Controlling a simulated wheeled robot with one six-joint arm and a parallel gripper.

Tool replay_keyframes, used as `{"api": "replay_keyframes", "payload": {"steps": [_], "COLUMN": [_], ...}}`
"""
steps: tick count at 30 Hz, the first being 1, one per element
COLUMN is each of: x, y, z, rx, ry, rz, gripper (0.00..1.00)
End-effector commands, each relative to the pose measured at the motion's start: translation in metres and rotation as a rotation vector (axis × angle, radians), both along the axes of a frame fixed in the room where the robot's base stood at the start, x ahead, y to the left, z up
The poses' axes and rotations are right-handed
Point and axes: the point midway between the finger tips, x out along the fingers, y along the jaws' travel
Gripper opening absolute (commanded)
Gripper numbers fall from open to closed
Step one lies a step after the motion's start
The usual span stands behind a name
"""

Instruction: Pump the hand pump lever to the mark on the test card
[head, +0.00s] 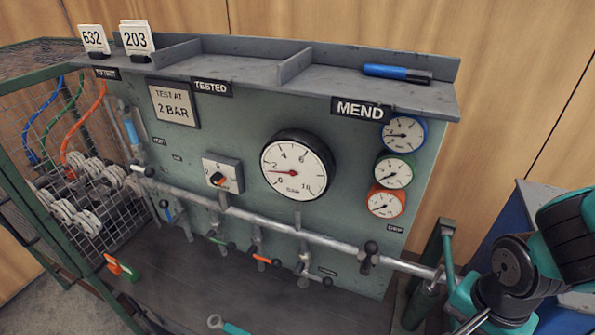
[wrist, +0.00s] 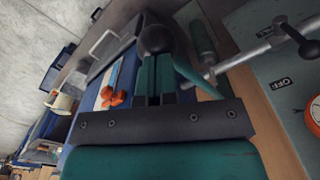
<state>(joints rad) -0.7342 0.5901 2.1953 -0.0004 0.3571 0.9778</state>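The test card (head: 174,104) on the panel reads "TEST AT 2 BAR". The large black-rimmed gauge (head: 297,166) has its red needle pointing left, close to the 2 and slightly below it. The hand pump (head: 424,292) stands at the right end of the pipe; in the wrist view it is the dark green body (wrist: 201,42). My gripper (wrist: 155,62) has its fingers close together at the pump lever's dark rounded end (wrist: 155,36), and appears shut on it. The fingertips are partly hidden. In the head view my arm covers most of the lever.
The long pipe (head: 300,232) with several valve handles runs below the gauge. Three small gauges (head: 394,172) hang at the panel's right. A wire cage (head: 80,190) stands left. A blue bin (wrist: 115,72) with an orange-handled part (wrist: 112,97) is beside the pump.

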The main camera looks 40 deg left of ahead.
Motion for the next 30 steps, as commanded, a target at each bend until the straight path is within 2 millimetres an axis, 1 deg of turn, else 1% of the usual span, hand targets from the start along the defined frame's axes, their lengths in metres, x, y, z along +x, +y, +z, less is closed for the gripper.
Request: {"api": "replay_keyframes", "payload": {"steps": [1, 30], "x": [0.000, 0.001], "y": [0.000, 0.000], "z": [-0.006, -0.064], "rx": [0.000, 0.000], "ry": [-0.001, -0.002], "rz": [-0.001, -0.001], "gripper": [0.00, 0.00]}}
